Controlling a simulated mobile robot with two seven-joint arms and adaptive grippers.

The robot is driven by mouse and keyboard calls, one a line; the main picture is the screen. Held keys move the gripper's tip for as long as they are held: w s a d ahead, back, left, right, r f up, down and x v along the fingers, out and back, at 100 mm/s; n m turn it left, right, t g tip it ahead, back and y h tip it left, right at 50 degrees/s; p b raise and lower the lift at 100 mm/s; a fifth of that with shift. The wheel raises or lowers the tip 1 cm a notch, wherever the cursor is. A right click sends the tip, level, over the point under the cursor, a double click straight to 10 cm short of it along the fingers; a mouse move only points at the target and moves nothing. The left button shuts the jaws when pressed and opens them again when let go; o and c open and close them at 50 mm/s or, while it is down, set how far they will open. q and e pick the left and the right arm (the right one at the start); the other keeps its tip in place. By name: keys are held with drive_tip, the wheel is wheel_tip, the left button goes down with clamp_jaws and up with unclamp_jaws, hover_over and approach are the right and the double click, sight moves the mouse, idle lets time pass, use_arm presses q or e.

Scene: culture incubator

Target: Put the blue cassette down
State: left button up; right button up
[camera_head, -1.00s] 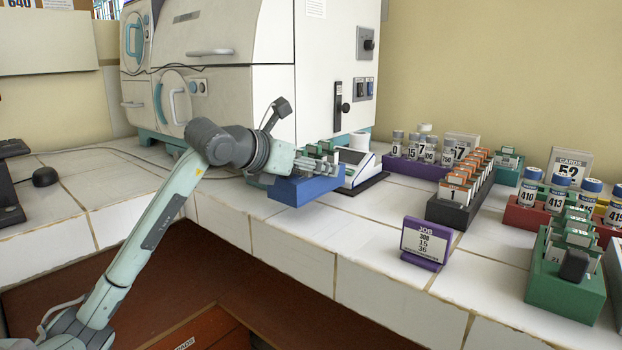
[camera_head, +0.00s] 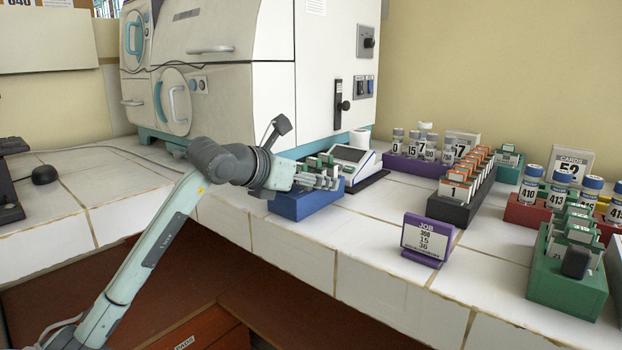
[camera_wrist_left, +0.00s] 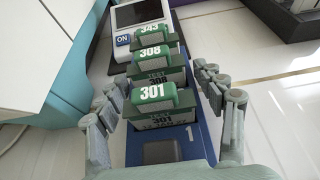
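The blue cassette (camera_head: 303,206) sits level at the counter's front edge, below the incubator, and appears to rest on the tiles. It holds a row of green-topped cards; in the left wrist view the cassette (camera_wrist_left: 200,142) shows cards 301, 308 and 343, a dark square knob and a "1" at its near end. My left gripper (camera_head: 318,180) is over the cassette. In the left wrist view its fingers (camera_wrist_left: 168,115) are spread wide on either side of the cassette, apart from the knob; finger contact with the sides is hard to judge. My right gripper is out of view.
A white device with a screen (camera_head: 352,160) stands close behind the cassette. The incubator (camera_head: 225,85) rises behind my arm. A purple job sign (camera_head: 425,240), a dark card rack (camera_head: 455,210) and a green cassette (camera_head: 565,285) stand to the right. Tiles before the sign are clear.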

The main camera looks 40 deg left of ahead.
use_arm(q)
drive_tip(key=shift+o, duration=1.2)
drive_tip(key=shift+r, duration=0.15)
drive_tip(key=shift+s+r, duration=0.1)
drive_tip(key=shift+s, duration=0.1)
drive_tip(key=v, duration=0.3)
drive_tip(key=shift+s+a, duration=0.1)
drive_tip(key=shift+s, duration=0.25)
drive_tip(key=b+v, duration=0.1)
drive_tip(key=v, duration=0.7)
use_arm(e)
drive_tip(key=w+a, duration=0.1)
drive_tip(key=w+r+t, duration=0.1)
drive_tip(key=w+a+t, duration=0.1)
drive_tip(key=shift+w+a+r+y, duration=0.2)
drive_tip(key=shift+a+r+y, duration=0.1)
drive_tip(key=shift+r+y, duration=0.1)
use_arm(q)
drive_tip(key=shift+w, duration=0.1)
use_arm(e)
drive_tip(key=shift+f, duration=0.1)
